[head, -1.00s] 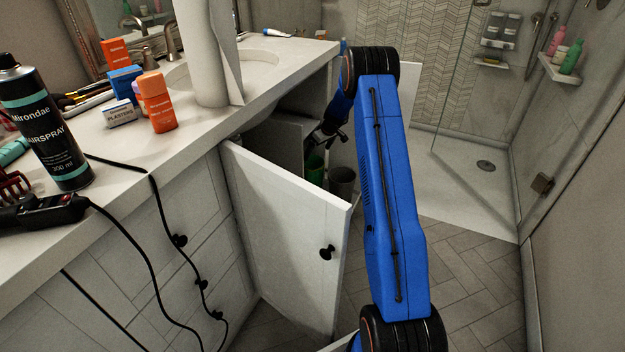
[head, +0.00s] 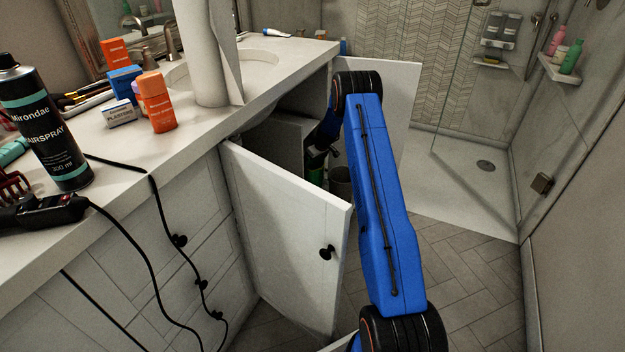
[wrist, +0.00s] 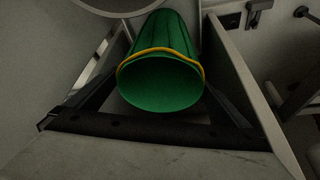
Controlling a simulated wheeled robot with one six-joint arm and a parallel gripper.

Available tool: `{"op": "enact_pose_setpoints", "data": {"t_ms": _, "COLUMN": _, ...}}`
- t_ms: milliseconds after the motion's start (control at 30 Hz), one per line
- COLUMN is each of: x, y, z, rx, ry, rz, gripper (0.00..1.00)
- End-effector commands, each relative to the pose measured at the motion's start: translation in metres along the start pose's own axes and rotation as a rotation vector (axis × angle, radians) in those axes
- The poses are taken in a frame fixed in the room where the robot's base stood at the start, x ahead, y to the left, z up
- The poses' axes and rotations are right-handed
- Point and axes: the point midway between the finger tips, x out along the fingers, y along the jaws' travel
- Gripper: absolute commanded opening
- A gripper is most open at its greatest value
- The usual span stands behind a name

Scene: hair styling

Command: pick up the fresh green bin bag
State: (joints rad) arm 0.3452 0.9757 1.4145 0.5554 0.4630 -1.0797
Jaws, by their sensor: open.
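The fresh green bin bag (wrist: 163,68) shows in the wrist view as a green, ribbed, tapered shape with a yellow band round its wide rim. Its wide end faces the camera. In the head view only a small green part (head: 316,177) shows inside the open cabinet under the sink, partly hidden by the cabinet door. My gripper (head: 321,158) is dark, small and partly hidden there, just above the green part. It is open and does not hold the bag. Dark bars stand on both sides of the bag in the wrist view.
A grey bin (head: 341,183) stands to the right of the bag. The near cabinet door (head: 290,235) and the far door (head: 400,85) stand open on either side of my arm. The hairspray can (head: 45,130) and several boxes stand on the counter. The floor at right is clear.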

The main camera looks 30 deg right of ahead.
Motion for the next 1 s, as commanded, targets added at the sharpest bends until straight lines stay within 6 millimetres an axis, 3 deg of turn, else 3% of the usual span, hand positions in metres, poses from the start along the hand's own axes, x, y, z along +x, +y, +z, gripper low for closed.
{"op": "enact_pose_setpoints", "data": {"t_ms": 200, "x": 0.001, "y": 0.0, "z": 0.0, "rx": 0.0, "ry": 0.0, "rz": 0.0, "gripper": 0.98}}
{"op": "enact_pose_setpoints", "data": {"t_ms": 400, "x": 0.0, "y": 0.0, "z": 0.0, "rx": 0.0, "ry": 0.0, "rz": 0.0, "gripper": 0.53}}
{"op": "enact_pose_setpoints", "data": {"t_ms": 667, "x": -0.001, "y": 0.0, "z": -0.001, "rx": 0.0, "ry": 0.001, "rz": 0.0, "gripper": 0.52}}
{"op": "enact_pose_setpoints", "data": {"t_ms": 833, "x": -0.012, "y": 0.0, "z": -0.006, "rx": 0.0, "ry": 0.002, "rz": 0.001, "gripper": 0.52}}
{"op": "enact_pose_setpoints", "data": {"t_ms": 1000, "x": -0.021, "y": 0.0, "z": 0.018, "rx": 0.003, "ry": -0.001, "rz": -0.001, "gripper": 0.52}}
